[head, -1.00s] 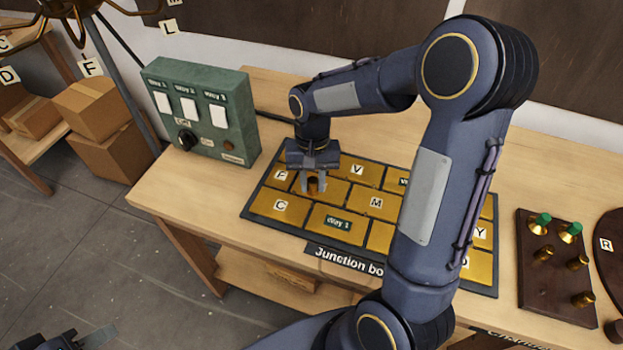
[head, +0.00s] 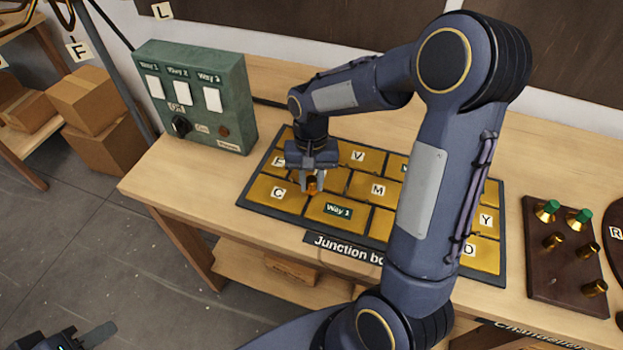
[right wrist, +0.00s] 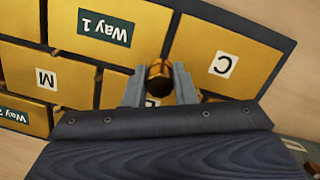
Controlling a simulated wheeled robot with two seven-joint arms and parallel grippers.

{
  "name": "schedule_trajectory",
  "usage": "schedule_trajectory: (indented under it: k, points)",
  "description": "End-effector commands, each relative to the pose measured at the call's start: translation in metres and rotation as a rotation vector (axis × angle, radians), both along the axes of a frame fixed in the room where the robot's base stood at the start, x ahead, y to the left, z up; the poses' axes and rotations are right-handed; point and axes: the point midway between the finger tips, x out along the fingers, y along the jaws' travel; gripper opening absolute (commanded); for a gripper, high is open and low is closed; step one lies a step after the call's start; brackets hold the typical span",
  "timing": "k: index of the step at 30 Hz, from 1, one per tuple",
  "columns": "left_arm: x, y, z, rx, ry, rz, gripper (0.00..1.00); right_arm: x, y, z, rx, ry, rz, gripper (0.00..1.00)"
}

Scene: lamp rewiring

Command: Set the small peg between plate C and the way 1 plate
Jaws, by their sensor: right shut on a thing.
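My right gripper (head: 313,180) is shut on a small brass-coloured peg (head: 311,186), low over the junction board (head: 242,200). The peg also shows in the right wrist view (right wrist: 159,77) between the fingertips (right wrist: 158,88), near the seam between plate C (right wrist: 234,52) and the way 1 plate (right wrist: 82,42). In the head view, plate C (head: 264,188) is left of the gripper and the way 1 plate (head: 350,222) is below it. I cannot tell whether the peg touches the board. My left gripper (head: 95,335) is at the lower left corner, away from the board; its jaws are unclear.
A green switch box (head: 193,95) stands on the table left of the board. A dark peg rack (head: 545,285) with several brass pegs, two green-topped, stands at the right. My right arm hides part of the board. The table's front left corner is clear.

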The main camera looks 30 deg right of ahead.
Motion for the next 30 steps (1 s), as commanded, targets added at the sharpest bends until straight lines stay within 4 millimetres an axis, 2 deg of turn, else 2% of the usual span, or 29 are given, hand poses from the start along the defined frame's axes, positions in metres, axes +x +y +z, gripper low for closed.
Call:
schedule_trajectory:
  k: [16, 17, 22, 30]
  points:
    - [0.0, 0.0, -0.009, 0.0, 0.0, 0.0, 0.36, 0.0, 0.0, -0.012, 0.0, 0.001, 0.0, 0.02]
    - [0.0, 0.0, -0.008, 0.0, 0.0, 0.0, 0.36, 0.0, 0.0, -0.011, 0.0, 0.0, 0.0, 0.27]
    - [0.0, 0.0, -0.008, 0.0, 0.0, 0.0, 0.36, 0.0, 0.0, -0.011, 0.0, 0.0, 0.0, 0.49]
    - [0.0, 0.0, -0.008, 0.0, 0.0, 0.0, 0.36, 0.0, 0.0, -0.01, 0.0, 0.0, 0.0, 0.5]
